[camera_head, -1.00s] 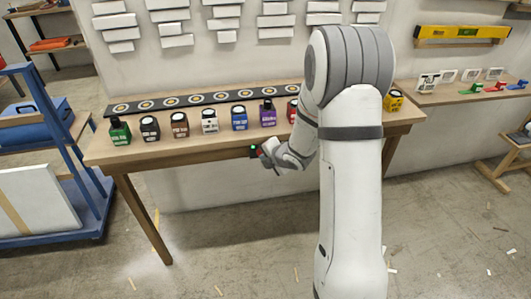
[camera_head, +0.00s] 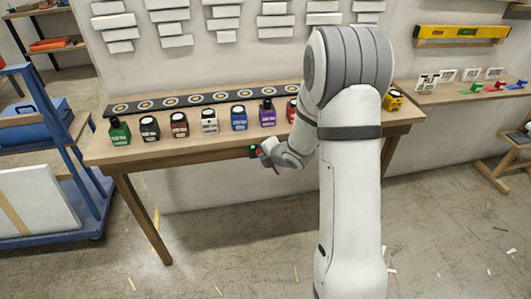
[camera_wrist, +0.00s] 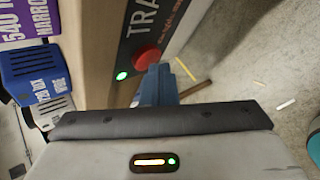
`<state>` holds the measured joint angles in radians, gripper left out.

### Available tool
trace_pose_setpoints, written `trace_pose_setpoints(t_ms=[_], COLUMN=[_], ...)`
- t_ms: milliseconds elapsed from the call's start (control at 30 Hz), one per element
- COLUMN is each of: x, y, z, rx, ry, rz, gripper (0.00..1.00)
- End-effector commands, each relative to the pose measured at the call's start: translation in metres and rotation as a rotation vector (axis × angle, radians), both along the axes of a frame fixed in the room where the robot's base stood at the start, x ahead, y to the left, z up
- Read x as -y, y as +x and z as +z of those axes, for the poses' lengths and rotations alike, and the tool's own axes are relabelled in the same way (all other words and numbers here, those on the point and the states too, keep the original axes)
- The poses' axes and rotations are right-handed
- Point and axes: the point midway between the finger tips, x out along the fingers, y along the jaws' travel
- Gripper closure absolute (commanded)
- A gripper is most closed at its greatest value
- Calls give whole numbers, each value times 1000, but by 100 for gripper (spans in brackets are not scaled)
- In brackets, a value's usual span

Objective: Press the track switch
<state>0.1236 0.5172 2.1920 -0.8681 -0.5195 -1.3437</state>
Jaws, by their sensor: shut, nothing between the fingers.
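The track switch is a dark panel (camera_wrist: 135,40) on the front edge of the wooden table, with lettering that starts "TRA". It has a round red button (camera_wrist: 148,58) and a lit green lamp (camera_wrist: 121,76). In the head view the switch (camera_head: 253,152) is small, at the table's front edge, partly behind my gripper (camera_head: 260,151).
A blue cart (camera_head: 75,150) stands at the left. A shelf (camera_head: 465,90) with small items is at the right. The floor before the table is mostly clear.

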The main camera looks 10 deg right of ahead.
Motion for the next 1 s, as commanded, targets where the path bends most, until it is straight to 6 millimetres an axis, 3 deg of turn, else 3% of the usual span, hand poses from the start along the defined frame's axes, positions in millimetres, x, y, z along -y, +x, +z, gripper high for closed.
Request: trace_pose_setpoints(t_ms=[433, 1000], x=[0, 0], y=[5, -5], z=[0, 0], rx=[1, 0], ry=[-1, -1], rz=[1, 1], gripper=[100, 100])
